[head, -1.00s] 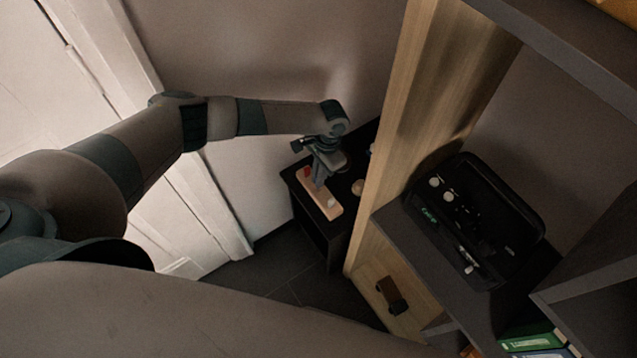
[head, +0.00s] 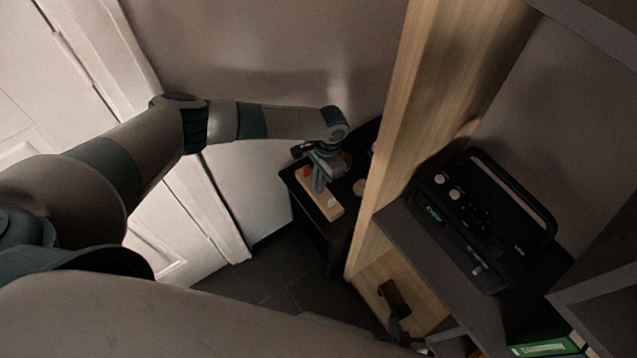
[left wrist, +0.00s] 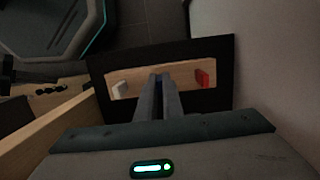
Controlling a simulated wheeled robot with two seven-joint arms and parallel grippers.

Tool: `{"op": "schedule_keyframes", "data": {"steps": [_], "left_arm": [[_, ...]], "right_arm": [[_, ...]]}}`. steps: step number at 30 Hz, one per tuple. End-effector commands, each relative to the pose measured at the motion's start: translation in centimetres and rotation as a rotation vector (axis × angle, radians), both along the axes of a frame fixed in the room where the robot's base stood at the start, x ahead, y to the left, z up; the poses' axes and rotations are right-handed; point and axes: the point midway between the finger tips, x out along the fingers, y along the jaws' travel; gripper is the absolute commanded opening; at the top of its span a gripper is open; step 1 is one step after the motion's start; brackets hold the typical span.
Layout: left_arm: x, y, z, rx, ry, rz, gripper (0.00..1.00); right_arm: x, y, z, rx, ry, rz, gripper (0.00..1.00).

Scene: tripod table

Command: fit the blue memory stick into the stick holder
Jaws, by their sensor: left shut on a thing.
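The stick holder (head: 303,184) is a pale wooden block on a small black table (head: 367,137). A red stick (head: 307,172) stands toward one end and a white one (head: 331,203) toward the other. In the left wrist view the holder (left wrist: 136,86) lies across the middle, with the white stick (left wrist: 119,88) left and the red stick (left wrist: 202,78) right. My left gripper (head: 318,187) points down at the middle of the holder, between those sticks. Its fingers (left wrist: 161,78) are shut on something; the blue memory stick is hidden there. I cannot tell whether it touches the holder. My right gripper is not seen.
The wall is close behind the table; a white door is at left.

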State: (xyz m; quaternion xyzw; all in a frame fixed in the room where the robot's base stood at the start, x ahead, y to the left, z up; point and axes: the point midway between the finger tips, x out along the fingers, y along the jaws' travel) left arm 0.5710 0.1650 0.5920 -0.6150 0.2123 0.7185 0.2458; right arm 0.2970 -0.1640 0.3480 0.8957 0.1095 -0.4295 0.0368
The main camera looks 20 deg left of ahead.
Motion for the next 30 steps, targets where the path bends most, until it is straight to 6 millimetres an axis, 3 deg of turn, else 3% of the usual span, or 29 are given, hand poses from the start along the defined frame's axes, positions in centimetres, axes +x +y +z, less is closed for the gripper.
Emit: {"op": "schedule_keyframes", "data": {"steps": [20, 21, 23, 30], "left_arm": [[-0.3, 0.0, -1.7, 0.0, 0.002, 0.0, 0.0], [-0.3, 0.0, -1.8, 0.001, 0.003, 0.0, 0.14], [-0.3, 0.0, -1.8, 0.001, 0.003, 0.0, 0.25], [-0.5, -0.2, -1.9, -0.001, 0.006, -0.002, 0.25]], "right_arm": [[-0.2, -0.6, -0.6, -0.012, 0.029, -0.004, 0.0], [-0.3, -0.6, -0.6, -0.012, 0.03, -0.004, 0.0], [-0.5, -0.6, -0.7, -0.012, 0.032, -0.004, 0.0], [-0.8, -0.6, -0.9, -0.012, 0.034, -0.004, 0.0]]}}
